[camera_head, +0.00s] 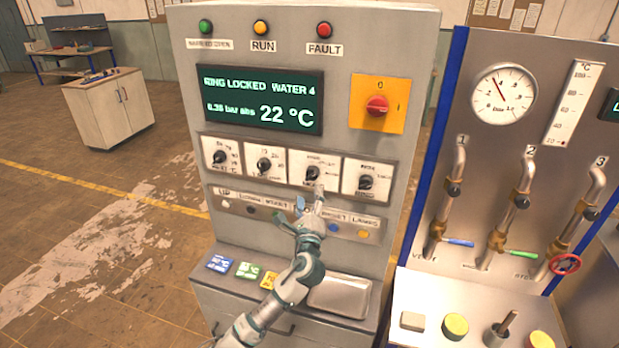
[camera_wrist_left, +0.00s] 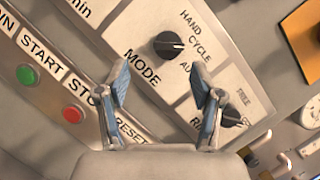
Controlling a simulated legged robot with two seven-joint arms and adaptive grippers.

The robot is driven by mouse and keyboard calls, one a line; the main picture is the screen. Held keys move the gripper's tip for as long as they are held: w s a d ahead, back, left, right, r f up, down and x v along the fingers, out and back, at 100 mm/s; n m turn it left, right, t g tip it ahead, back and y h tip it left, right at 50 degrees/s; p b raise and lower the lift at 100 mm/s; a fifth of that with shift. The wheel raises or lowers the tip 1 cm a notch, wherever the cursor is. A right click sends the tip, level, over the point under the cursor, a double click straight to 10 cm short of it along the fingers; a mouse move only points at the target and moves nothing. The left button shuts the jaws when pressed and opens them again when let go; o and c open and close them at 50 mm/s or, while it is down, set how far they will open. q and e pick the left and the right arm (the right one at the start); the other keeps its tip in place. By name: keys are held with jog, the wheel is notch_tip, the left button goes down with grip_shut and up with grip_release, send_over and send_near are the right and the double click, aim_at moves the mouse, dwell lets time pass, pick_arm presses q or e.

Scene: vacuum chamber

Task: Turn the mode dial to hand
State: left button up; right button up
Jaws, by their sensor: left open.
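The mode dial (camera_wrist_left: 168,45) is a round black knob on a cream plate marked MODE, with HAND, CYCLE and AUTO beside it. Its white mark appears to point toward CYCLE. In the head view it is the third knob (camera_head: 312,173) in the row. My left gripper (camera_head: 309,203) is in front of the panel, just below this knob. In the left wrist view my gripper (camera_wrist_left: 163,85) is open with nothing between its fingers, and the dial lies beyond the fingertips, apart from them. My right gripper is not in view.
The ring knob (camera_head: 365,182) is close on the right. A row of buttons (camera_head: 251,210) runs below the knobs, with START (camera_wrist_left: 27,75) and STOP (camera_wrist_left: 73,113). A red rotary switch (camera_head: 377,106) is above right. A metal tray (camera_head: 340,296) lies on the ledge below.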

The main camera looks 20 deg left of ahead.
aim_at(311, 178)
pick_arm(q)
jog(key=w, duration=0.1)
jog(key=w+r, duration=0.1)
jog(key=w, duration=0.2)
jog(key=shift+w+r, duration=0.25)
jog(key=shift+r, duration=0.15)
jog(key=shift+w+d+r+p, duration=0.2)
jog(key=shift+w+p, duration=0.15)
jog(key=shift+w, duration=0.4)
jog(key=shift+a+f, duration=0.1)
jog(key=shift+a, duration=0.5)
jog(key=shift+c, duration=0.2)
jog(key=shift+a, duration=0.15)
jog(key=c, duration=1.1)
jog(key=shift+d, duration=0.4)
